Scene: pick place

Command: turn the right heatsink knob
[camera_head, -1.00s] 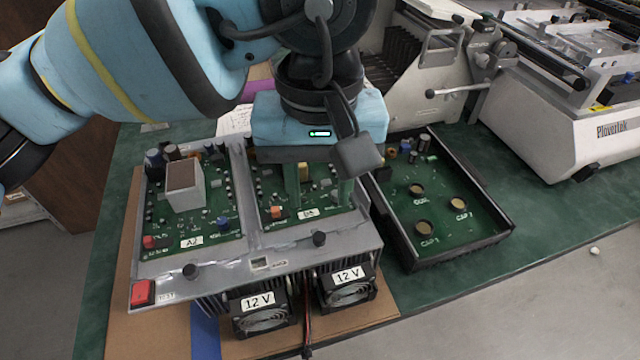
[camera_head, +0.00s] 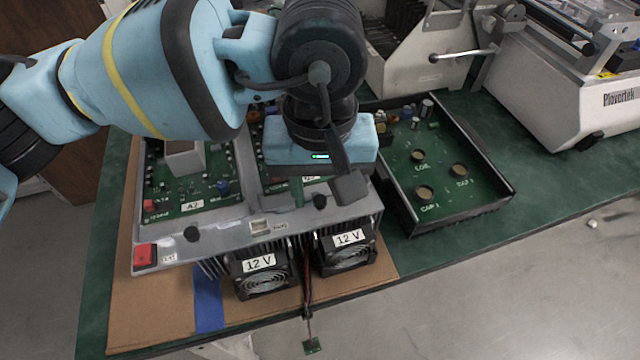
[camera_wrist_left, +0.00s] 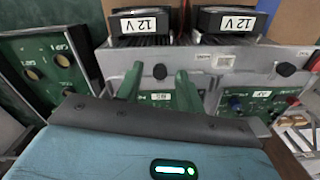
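The right heatsink knob (camera_head: 320,201) is a small dark round knob on the front edge of the grey heatsink housing (camera_head: 225,236). In the left wrist view the same knob (camera_wrist_left: 160,71) shows between the two green fingers. My left gripper (camera_head: 316,205) is over the front edge of the right-hand board, close to the knob. Its fingers are apart in the left wrist view (camera_wrist_left: 159,69), one on each side of the knob, with visible gaps. I cannot tell how deep the knob is between them. In the head view the wrist hides one finger. My right gripper is not in view.
The left knob (camera_head: 191,233) and a red switch (camera_head: 145,256) are on the same housing. Two 12 V fans (camera_head: 262,272) stick out in front. A black open tray (camera_head: 448,220) with a green board stands to the right. The green table (camera_head: 560,185) is clear further right.

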